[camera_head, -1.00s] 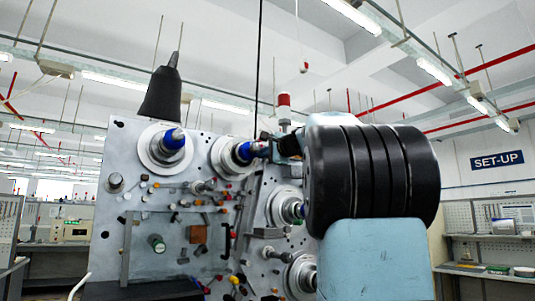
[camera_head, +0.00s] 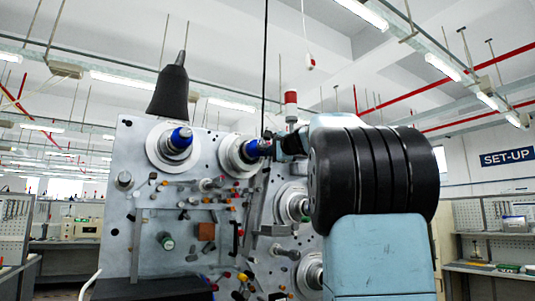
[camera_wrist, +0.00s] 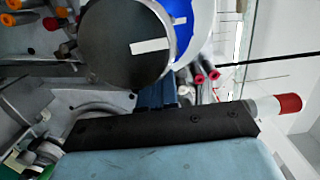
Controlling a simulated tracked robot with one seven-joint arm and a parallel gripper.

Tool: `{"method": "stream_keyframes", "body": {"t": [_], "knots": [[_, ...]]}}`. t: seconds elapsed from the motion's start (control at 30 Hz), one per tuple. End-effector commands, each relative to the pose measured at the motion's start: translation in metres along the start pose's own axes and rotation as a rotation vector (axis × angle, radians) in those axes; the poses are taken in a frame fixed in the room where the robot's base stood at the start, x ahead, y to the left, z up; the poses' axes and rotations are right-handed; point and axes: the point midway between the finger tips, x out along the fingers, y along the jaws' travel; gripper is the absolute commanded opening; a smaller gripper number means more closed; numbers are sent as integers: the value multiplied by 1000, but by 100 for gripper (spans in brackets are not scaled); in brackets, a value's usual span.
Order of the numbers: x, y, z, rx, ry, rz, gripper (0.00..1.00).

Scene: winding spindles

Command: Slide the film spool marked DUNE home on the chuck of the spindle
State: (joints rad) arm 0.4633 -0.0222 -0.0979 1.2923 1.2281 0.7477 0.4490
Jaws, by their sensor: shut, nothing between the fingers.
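No spool with a readable DUNE mark shows in either view. In the head view, two spindles stand out from the grey machine panel, a left one (camera_head: 178,143) and a right one (camera_head: 250,150), each with a blue band on its chuck and a pale round flange behind. My gripper (camera_head: 274,145), small, dark and partly hidden by my arm, is at the front end of the right spindle; whether it touches cannot be told. It is shut and empty. In the wrist view, a dark grey chuck end (camera_wrist: 122,45) with a white strip fills the top, close to my gripper.
The panel (camera_head: 140,235) carries many small knobs and rollers, with more spindles (camera_head: 296,205) lower right, partly behind my arm. A dark cone (camera_head: 170,90) stands on its top edge. A red-capped lamp (camera_head: 291,98) rises behind. Shelves (camera_head: 490,250) stand far right.

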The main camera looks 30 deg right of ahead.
Motion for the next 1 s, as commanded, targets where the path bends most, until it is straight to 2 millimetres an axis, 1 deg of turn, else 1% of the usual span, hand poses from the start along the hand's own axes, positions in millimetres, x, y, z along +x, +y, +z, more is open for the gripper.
{"method": "stream_keyframes", "body": {"t": [0.33,0.47,0.57,1.0], "knots": [[7,1,0,1,-2,1,0],[5,1,1,1,-3,1,0],[1,0,2,1,-3,1,0],[-32,0,4,0,-2,0,0]]}}
